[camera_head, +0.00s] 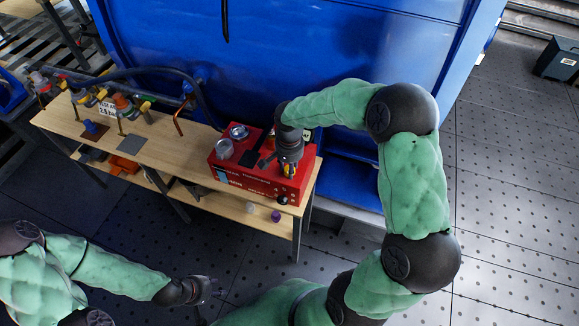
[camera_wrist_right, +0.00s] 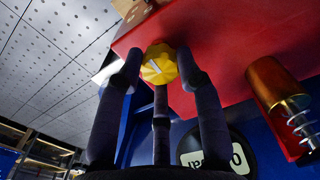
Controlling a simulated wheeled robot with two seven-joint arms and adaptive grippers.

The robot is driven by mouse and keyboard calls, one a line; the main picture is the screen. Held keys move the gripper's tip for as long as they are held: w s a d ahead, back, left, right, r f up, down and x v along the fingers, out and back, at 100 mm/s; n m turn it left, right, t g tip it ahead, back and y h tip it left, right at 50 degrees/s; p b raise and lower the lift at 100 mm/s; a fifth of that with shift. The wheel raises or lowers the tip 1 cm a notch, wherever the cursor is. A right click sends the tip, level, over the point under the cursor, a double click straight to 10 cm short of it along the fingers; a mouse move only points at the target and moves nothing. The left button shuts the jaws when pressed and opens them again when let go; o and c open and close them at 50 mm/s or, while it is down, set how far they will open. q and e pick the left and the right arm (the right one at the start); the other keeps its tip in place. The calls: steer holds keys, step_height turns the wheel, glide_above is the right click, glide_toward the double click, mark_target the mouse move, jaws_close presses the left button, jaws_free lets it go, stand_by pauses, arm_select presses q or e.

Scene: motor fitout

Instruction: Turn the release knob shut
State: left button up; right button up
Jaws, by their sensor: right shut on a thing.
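The yellow release knob (camera_wrist_right: 158,66), with a pale line on its face, is on the red box (camera_wrist_right: 235,50) in the right wrist view. My right gripper (camera_wrist_right: 160,74) has its dark fingers around the knob and is shut on it. In the head view the red box (camera_head: 240,181) sits at the right end of a wooden bench. My right gripper (camera_head: 289,168) reaches down to its right part, with a bit of yellow showing there. My left gripper (camera_head: 208,289) is apart from the bench, low in the picture; its fingers are too small to read.
The wooden bench (camera_head: 180,154) carries hoses and valves at its left. A copper cylinder with a spring (camera_wrist_right: 280,95) is beside the knob in the wrist view. A blue tank wall (camera_head: 300,50) stands behind the bench.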

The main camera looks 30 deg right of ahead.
steer(key=o, duration=1.1)
steer(key=shift+o, duration=0.2)
steer(key=shift+r, duration=0.1)
step_height(320, 180, up, 12)
